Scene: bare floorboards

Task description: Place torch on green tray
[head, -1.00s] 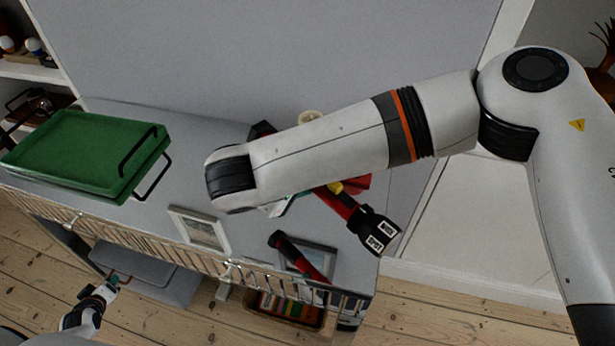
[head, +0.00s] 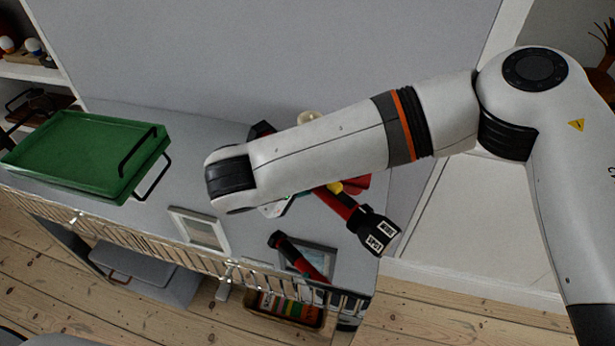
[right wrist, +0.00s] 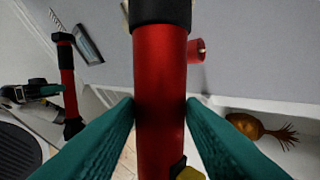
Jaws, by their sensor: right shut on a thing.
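A red and black torch (head: 338,201) with a yellow part shows partly behind my right arm in the head view, above the grey cabinet top. In the right wrist view, the teal fingers of my right gripper (right wrist: 160,112) are shut on either side of its red body (right wrist: 160,75). In the head view my right forearm hides most of this gripper and the middle of the torch. The green tray (head: 85,150), with black handles, is on the left part of the cabinet, well left of my right gripper.
A red candle (right wrist: 197,50) is close to the torch. The tray surface looks empty.

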